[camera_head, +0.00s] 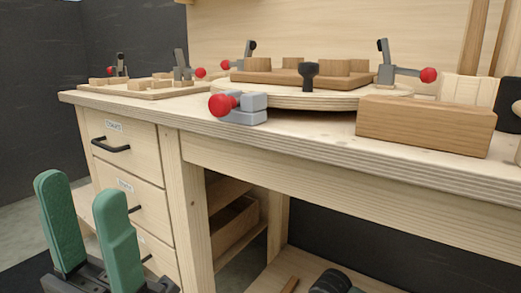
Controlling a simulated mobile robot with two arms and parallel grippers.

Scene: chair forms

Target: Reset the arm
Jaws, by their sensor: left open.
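My left gripper (90,228) shows at the lower left of the head view, with two green fingers pointing up. The fingers are apart, with nothing between them. It is in front of the drawers and below the top of the wooden workbench (330,135). The rest of the left arm is mostly out of the frame. My right gripper is not in view.
On the bench are a round board (290,98) with wooden blocks and red-knobbed clamps, a grey clamp (242,108), and a wooden block (425,124). A flatter board (155,90) sits at the left. Drawers (125,147) and a lower shelf lie below.

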